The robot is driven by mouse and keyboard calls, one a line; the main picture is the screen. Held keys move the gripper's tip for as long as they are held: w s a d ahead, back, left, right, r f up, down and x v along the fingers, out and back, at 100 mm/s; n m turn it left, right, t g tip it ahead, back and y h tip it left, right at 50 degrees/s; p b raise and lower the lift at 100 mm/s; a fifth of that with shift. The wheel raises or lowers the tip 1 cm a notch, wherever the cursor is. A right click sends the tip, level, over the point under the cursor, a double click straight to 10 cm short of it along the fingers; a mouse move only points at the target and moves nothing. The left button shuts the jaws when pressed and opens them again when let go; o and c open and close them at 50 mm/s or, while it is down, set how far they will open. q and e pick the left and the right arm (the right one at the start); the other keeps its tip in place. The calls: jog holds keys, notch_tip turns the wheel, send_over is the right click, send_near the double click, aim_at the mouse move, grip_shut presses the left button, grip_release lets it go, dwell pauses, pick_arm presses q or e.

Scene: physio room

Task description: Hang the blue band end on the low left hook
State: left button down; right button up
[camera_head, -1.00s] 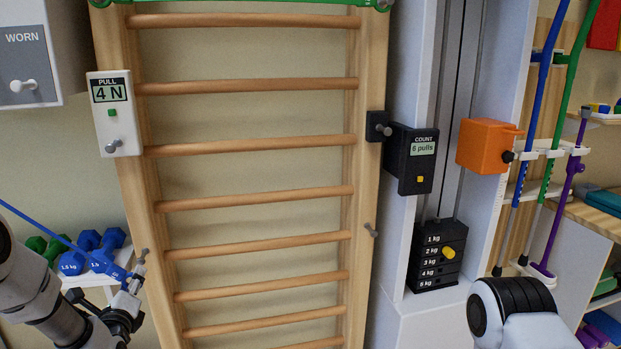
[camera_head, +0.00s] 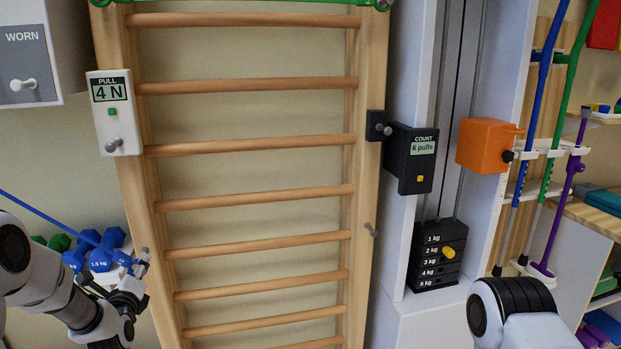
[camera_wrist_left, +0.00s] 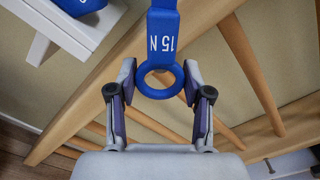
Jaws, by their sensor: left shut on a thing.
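The blue band (camera_head: 55,218) comes in from the left edge and runs down to my left gripper (camera_head: 140,268). In the left wrist view its end is a blue ring (camera_wrist_left: 159,93) on a strap marked 15 N. The ring sits between the two fingertips of the left gripper (camera_wrist_left: 159,85), which is shut on it. In the head view the gripper is beside the left post (camera_head: 141,205) of the wall bars, near its lower part. The low left hook is hard to tell apart from the gripper there. My right gripper is not in view.
Blue dumbbells (camera_head: 100,258) lie on a white shelf just behind the left gripper. A pull gauge (camera_head: 113,112) with a peg is higher on the left post. A low peg (camera_head: 370,229) is on the right post. Wooden rungs (camera_head: 255,245) span between the posts.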

pick_arm(q)
jog(key=shift+w+f, duration=0.1)
jog(key=shift+w, duration=0.05)
jog(key=shift+w+a, duration=0.1)
jog(key=shift+w, duration=0.4)
jog(key=shift+x, duration=1.05)
jog(key=shift+w, duration=0.35)
jog(key=shift+w+a, duration=0.15)
jog(key=shift+w, duration=0.15)
dwell(0.3)
jog(key=shift+s+a+r, duration=0.1)
jog(key=shift+a+r, duration=0.15)
